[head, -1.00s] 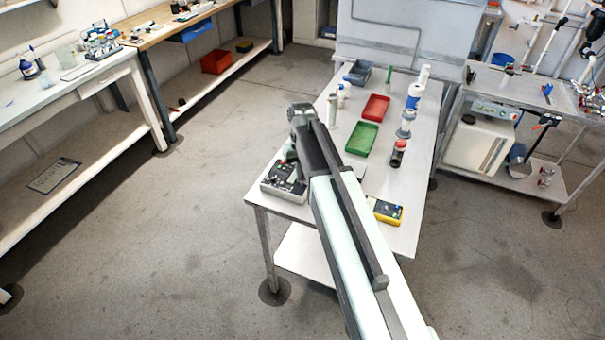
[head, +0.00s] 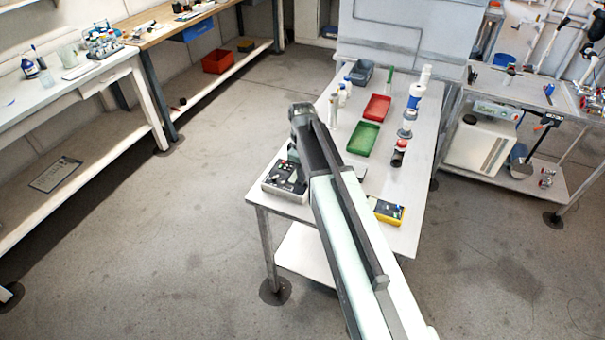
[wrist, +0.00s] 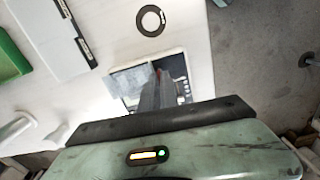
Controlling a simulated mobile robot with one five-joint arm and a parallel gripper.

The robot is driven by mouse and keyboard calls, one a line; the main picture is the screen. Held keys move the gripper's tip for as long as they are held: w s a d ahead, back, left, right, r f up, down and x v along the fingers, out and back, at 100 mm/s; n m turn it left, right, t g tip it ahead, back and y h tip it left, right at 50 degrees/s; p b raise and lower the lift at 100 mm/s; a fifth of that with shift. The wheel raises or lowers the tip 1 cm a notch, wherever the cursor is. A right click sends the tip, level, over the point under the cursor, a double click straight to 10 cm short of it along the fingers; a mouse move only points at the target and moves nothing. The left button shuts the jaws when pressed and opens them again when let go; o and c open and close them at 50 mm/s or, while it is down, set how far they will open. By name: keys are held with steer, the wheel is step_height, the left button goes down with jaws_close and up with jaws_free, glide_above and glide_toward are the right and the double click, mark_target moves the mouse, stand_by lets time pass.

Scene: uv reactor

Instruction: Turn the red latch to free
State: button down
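I cannot make out a red latch for certain in either view. A grey control box (head: 284,180) with dark controls sits at the near left corner of the metal table (head: 400,222). My arm reaches over the table, and its end bends down close to this box. In the wrist view a dark-faced panel or box (wrist: 178,72) lies under my gripper (wrist: 157,80). The narrow grey fingers show in front of it and cover part of it. Their gap and any contact are not clear. In the head view the fingers are hidden.
A yellow-edged device (head: 386,211) lies right of my arm. A green tray (head: 362,139), a red tray (head: 377,107) and several bottles stand farther back. A dark ring (wrist: 150,20) lies beyond the panel in the wrist view. Open floor (head: 160,250) lies left of the table.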

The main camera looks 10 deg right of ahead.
steer(key=shift+n, duration=0.4)
steer(key=c, duration=1.6)
jaws_free()
steer(key=shift+r, duration=0.15)
step_height(320, 180, up, 8)
steer(key=p, duration=0.7)
steer(key=shift+s+f+p, duration=0.1)
steer(key=shift+f+p, duration=0.15)
steer(key=shift+p, duration=0.15)
